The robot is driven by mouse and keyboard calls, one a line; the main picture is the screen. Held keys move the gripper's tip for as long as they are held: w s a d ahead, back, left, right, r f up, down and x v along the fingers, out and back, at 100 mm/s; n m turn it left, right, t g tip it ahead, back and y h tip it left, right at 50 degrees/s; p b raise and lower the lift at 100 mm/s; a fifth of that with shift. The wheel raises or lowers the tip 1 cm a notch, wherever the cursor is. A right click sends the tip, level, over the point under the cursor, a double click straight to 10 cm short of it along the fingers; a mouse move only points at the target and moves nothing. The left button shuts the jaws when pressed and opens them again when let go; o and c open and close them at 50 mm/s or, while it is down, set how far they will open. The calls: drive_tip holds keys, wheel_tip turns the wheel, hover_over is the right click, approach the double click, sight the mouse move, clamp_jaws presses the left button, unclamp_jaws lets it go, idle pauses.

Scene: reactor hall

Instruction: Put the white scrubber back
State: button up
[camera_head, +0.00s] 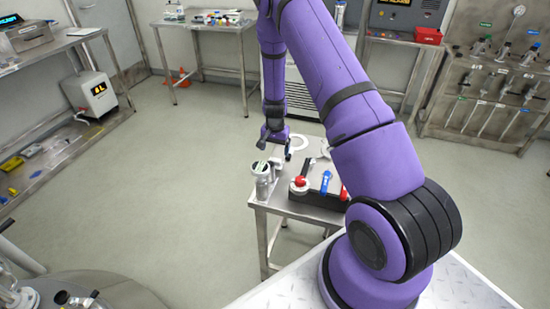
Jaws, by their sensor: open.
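My gripper (275,146) hangs from my purple arm above the far left part of a small steel table (282,205). Its dark fingers point down and are apart, with nothing visible between them. A metal cylinder with a white and green round top (262,179) stands upright at the table's near left corner, below and slightly left of my gripper. It may be the white scrubber, but I cannot tell for sure. A white ring (298,142) lies right of my gripper. A dark box (318,192) with red and blue parts stands at the table's right.
My upper arm hides the right side of the table. A shelf bench (60,150) is at left, another bench (205,24) at the back, and a tool rack (495,85) at right. The floor left of the table is clear. A round metal vessel (90,290) is at lower left.

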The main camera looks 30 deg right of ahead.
wheel_tip(320, 180, up, 5)
wheel_tip(320, 180, up, 15)
drive_tip(key=n+t, duration=0.1)
drive_tip(key=n, duration=0.1)
hover_over(274, 160)
drive_tip(key=s+a, duration=0.2)
drive_tip(key=a, duration=0.2)
drive_tip(key=s+a+r+n+t, duration=0.1)
drive_tip(key=s+a+r, duration=0.2)
drive_tip(key=r, duration=0.4)
drive_tip(key=s+a+r+n, duration=0.2)
drive_tip(key=s+r, duration=0.2)
drive_tip(key=r, duration=0.3)
drive_tip(key=s+a+r+n+t, duration=0.1)
drive_tip(key=s+r, duration=0.3)
drive_tip(key=s, duration=0.4)
drive_tip(key=s+a+r+n+t, duration=0.1)
drive_tip(key=s+a+r+n, duration=0.1)
drive_tip(key=s, duration=0.7)
drive_tip(key=s+a+r+n+t, duration=0.1)
drive_tip(key=s+a+r+n, duration=0.1)
drive_tip(key=s+r, duration=0.4)
drive_tip(key=shift+s+a+r, duration=0.25)
drive_tip(key=shift+s+a, duration=0.2)
drive_tip(key=shift+s, duration=0.8)
drive_tip(key=shift+c, duration=0.2)
